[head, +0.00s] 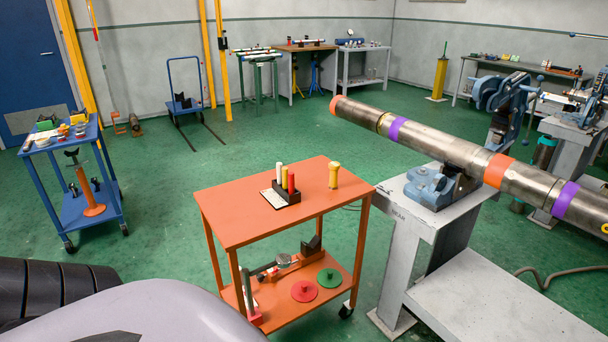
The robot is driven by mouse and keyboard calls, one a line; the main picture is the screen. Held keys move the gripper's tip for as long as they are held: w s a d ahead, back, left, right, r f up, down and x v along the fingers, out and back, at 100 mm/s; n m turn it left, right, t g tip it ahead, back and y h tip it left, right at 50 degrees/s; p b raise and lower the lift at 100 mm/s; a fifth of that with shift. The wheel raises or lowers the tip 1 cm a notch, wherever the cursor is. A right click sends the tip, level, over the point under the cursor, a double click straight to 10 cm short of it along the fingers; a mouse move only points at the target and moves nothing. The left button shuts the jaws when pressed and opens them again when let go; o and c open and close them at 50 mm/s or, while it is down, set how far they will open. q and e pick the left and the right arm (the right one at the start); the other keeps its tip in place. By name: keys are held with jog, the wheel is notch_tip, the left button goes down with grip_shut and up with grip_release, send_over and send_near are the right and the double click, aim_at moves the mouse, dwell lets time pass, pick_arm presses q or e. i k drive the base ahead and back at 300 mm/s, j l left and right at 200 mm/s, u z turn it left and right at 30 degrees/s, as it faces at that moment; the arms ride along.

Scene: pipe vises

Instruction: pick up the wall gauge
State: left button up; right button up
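I cannot make out for sure which thing is the wall gauge. On the lower shelf of the orange cart (236,228) lies a small item with a pale round face (283,260), which may be a dial, partly under the tabletop's edge. A dark block (311,246) is beside it. On the cart's top stand a black holder with white, yellow and red sticks (287,190) and a yellow spool-shaped piece (334,175). Neither of my grippers is in view.
A long banded steel pipe (440,147) rests in a blue vise (428,186) on a grey stand (400,215), right of the cart. A red disc (304,291) and a green disc (329,278) lie on the lower shelf. A blue cart (75,208) stands left. Green floor between is clear.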

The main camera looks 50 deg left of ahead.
aim_at(333, 166)
jog(key=u, duration=1.4)
jog(key=z, duration=1.8)
jog(key=i+u, duration=0.1)
jog(key=u, duration=2.5)
